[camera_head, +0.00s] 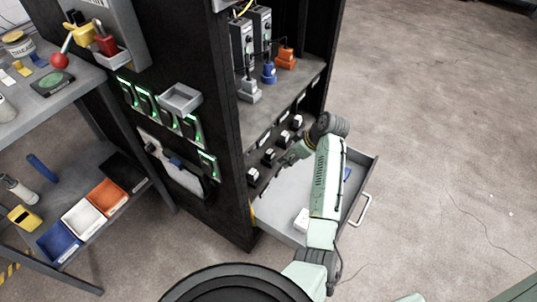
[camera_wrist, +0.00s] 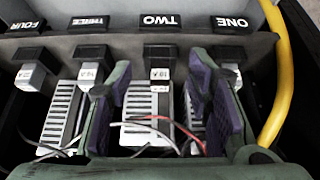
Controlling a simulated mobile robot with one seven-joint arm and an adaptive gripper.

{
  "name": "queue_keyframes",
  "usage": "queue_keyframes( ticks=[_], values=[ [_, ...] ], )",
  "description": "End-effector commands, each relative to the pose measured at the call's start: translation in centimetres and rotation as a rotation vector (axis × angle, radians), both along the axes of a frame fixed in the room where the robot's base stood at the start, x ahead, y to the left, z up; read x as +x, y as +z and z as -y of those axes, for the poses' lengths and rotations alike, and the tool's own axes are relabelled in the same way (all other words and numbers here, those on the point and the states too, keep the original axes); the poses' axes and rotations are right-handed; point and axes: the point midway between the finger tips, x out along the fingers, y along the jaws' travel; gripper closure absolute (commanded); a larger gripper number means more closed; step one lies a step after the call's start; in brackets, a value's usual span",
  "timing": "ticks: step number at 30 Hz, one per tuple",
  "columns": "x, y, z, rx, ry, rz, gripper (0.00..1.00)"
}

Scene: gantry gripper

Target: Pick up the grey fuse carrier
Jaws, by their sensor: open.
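Several fuse carriers with black tops and pale grey or white bodies stand in a row under upside-down labels in the wrist view. The one at TWO (camera_wrist: 159,62) is between my gripper's fingers (camera_wrist: 160,80), with a gap on both sides. Others are at FOUR (camera_wrist: 30,72), THREE (camera_wrist: 91,62) and ONE (camera_wrist: 230,58), the last two partly behind the fingers. I cannot tell one body as greyer than the rest. In the head view my gripper (camera_head: 288,157) is open at the cabinet's lower row, among the black-and-white carriers (camera_head: 297,122).
Loose wires (camera_wrist: 150,128) and slotted pale modules (camera_wrist: 60,112) lie below the carriers. A yellow cable (camera_wrist: 281,80) runs close by on the right. An open drawer (camera_head: 365,175) lies under my arm. Grey, blue and orange plugs (camera_head: 285,59) stand on the shelf above.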

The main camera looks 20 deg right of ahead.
Motion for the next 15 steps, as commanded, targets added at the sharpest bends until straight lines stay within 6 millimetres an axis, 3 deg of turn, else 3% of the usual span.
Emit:
queue_keyframes(
  ticks=[15],
  values=[
    [4.8,0.1,-3.9,0.0,0.004,-0.001,0.54]
  ],
)
